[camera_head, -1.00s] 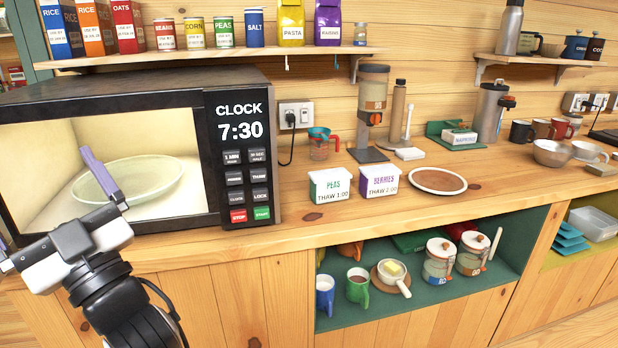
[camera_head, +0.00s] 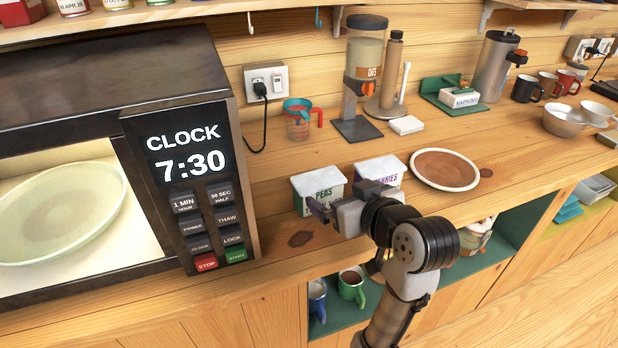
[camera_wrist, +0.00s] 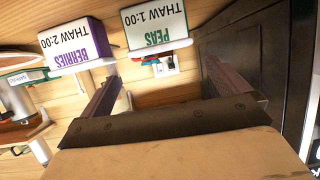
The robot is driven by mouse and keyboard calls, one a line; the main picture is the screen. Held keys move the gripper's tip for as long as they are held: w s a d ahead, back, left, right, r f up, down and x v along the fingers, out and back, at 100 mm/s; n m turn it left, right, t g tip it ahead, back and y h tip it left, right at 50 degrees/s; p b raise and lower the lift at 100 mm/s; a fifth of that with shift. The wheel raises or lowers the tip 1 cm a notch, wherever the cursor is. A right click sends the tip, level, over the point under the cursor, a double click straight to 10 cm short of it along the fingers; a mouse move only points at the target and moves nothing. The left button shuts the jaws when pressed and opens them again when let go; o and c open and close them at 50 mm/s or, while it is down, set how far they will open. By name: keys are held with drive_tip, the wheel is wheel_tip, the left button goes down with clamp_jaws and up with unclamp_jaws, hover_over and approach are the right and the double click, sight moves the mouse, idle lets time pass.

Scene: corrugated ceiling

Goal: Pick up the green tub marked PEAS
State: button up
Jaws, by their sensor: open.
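The PEAS tub (camera_head: 312,184) stands on the wooden counter, with a white lid, green sides and a white label. In the wrist view the PEAS tub (camera_wrist: 156,20) appears upside down at the top, ahead of the fingers, with its label reading THAW 1:00. My gripper (camera_head: 322,208) is in front of the tub and overlaps its lower right in the head view. In the wrist view my gripper (camera_wrist: 165,88) is open, its fingers apart and nothing between them. The tub's lower right is hidden by my gripper in the head view.
The purple-marked BERRIES tub (camera_head: 384,168) stands close on the right, partly hidden by my arm. The microwave (camera_head: 225,110) is on the left. A measuring cup (camera_head: 299,122) stands behind. A brown plate (camera_head: 444,168) lies to the right.

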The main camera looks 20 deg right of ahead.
sight(321, 183)
drive_tip(key=p+x, duration=0.1)
drive_tip(key=x, duration=0.7)
drive_tip(key=shift+f+p+x, duration=0.15)
drive_tip(key=shift+p+x, duration=0.35)
drive_tip(key=shift+x, duration=0.85)
drive_tip(key=shift+f+p+x, duration=0.15)
drive_tip(key=shift+p+x, duration=0.35)
drive_tip(key=shift+x, duration=0.8)
drive_tip(key=shift+s, duration=0.1)
drive_tip(key=c, duration=0.7)
